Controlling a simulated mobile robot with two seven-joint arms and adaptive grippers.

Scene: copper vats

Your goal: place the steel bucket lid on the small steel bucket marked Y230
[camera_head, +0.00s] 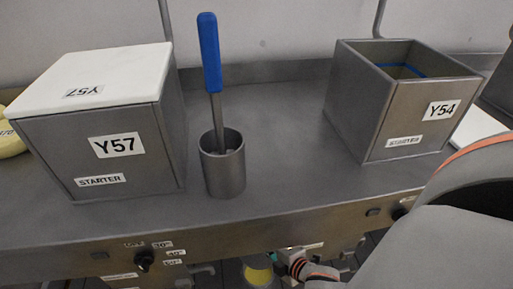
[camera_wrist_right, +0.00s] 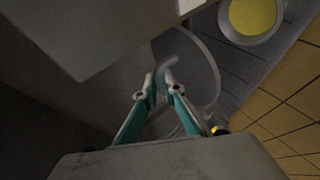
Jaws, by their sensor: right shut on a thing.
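In the right wrist view my right gripper (camera_wrist_right: 160,80) has its two teal fingers close together. Its fingertips are shut on what looks like the round grey steel bucket lid (camera_wrist_right: 203,72), which is dark and partly hidden by the fingers. A round container with yellow contents (camera_wrist_right: 254,16) stands apart from the lid at the top right of that view. The head view shows a container with yellow (camera_head: 258,273) below the counter's front edge, beside my right gripper (camera_head: 284,256). No Y230 mark is readable. My left gripper is not in view.
A steel counter (camera_head: 280,140) holds a lidded box marked Y57 (camera_head: 105,150), an open box marked Y54 (camera_head: 405,115) and a steel cup (camera_head: 223,170) with a blue-handled tool (camera_head: 210,55). A knob (camera_head: 145,260) is on the counter's front. Yellow floor tiles (camera_wrist_right: 285,110) lie below.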

